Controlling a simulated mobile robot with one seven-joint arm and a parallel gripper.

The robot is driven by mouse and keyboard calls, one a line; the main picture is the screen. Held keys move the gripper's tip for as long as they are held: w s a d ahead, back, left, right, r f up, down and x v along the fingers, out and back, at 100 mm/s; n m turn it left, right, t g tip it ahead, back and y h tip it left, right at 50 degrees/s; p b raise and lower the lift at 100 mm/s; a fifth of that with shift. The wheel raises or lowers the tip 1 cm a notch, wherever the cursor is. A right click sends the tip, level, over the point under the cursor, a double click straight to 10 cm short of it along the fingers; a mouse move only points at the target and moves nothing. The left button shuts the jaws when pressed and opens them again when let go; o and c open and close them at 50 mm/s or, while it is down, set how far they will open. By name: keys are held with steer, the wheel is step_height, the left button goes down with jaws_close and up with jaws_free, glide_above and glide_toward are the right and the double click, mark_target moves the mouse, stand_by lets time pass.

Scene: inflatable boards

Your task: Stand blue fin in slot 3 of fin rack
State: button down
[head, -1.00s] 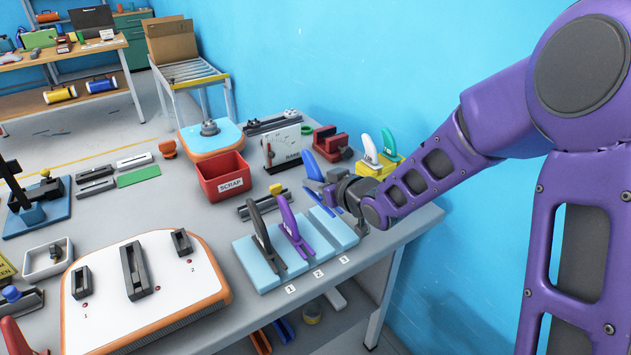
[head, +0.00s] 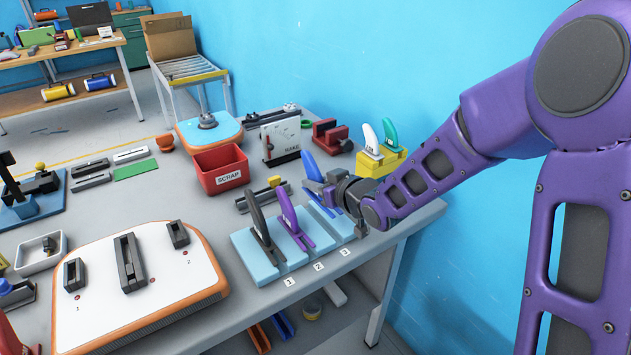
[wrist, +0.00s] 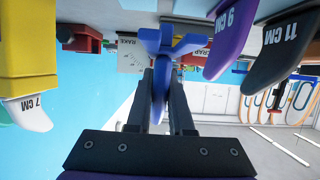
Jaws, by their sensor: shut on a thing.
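The light blue fin rack (head: 258,274) lies at the table's front right edge, with labels 1, 2 and 3 along its front. A black fin (head: 258,217) stands in slot 1 and a purple fin (head: 290,217) in slot 2. My gripper (head: 328,188) is shut on the blue fin (head: 311,166) above the back of slot 3. In the wrist view the blue fin (wrist: 159,95) sits between my two fingers (wrist: 160,100), its base away from the palm. My gripper hides part of slot 3, and I cannot tell whether the base touches the rack.
A yellow block (head: 374,166) holding a white and a teal fin stands just behind my wrist. A red scrap bin (head: 220,172) and a white board with orange edge (head: 205,272) lie to the left. The blue wall is close behind.

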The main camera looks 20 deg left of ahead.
steer(key=shift+f+b, duration=0.9)
steer(key=shift+f, duration=0.5)
stand_by(0.7)
steer(key=shift+f+b, duration=0.4)
steer(key=shift+f, duration=1.15)
steer(key=c, duration=0.7)
jaws_free()
steer(key=shift+s+d+r, duration=0.1)
